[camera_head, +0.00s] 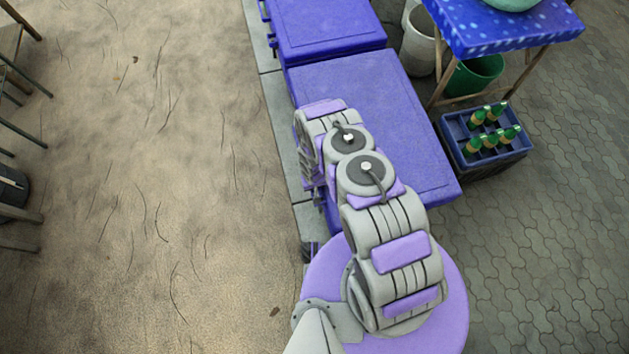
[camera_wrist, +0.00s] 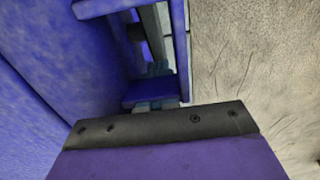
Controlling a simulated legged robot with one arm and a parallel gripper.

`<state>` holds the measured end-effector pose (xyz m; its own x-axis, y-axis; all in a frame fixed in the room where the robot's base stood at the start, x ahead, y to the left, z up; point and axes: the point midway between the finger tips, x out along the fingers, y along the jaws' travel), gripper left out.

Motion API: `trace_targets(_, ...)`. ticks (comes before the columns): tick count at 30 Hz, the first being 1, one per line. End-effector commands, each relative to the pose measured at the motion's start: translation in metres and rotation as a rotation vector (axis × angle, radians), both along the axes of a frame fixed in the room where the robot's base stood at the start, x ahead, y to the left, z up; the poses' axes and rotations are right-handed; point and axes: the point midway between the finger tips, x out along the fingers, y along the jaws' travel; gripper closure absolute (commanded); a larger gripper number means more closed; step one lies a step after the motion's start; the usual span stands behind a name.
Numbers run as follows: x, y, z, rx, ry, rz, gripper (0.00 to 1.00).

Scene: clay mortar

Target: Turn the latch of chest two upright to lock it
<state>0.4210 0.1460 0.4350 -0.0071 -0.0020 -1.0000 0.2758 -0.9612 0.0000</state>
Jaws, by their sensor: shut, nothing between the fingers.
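Two blue chests show in the head view: a far one (camera_head: 328,28) at the top and a nearer one (camera_head: 385,120) below it. Both lids are down; no number can be read on either. My arm reaches over the nearer chest's left edge. In the wrist view, my gripper (camera_wrist: 160,104) is shut and empty, close beside a blue chest side (camera_wrist: 60,60). A small blue block (camera_wrist: 148,91) lies just ahead of it, perhaps part of a latch; I cannot tell its angle. In the head view my arm hides the fingertips and the latch area.
Bare tan ground (camera_head: 150,180) lies open left of the chests. A blue crate of green bottles (camera_head: 487,145), a green bucket (camera_head: 475,73), a pale bucket (camera_head: 422,45) and a blue-topped table (camera_head: 500,35) stand to the right. Dark furniture legs show at the far left.

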Motion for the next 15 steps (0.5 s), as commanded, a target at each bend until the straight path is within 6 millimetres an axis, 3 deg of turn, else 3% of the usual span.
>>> trace_targets(8,0.014,0.002,0.04,-0.002,-0.001,-0.001,1.0)
trace_targets(15,0.01,0.002,0.086,-0.001,-0.001,0.001,1.0)
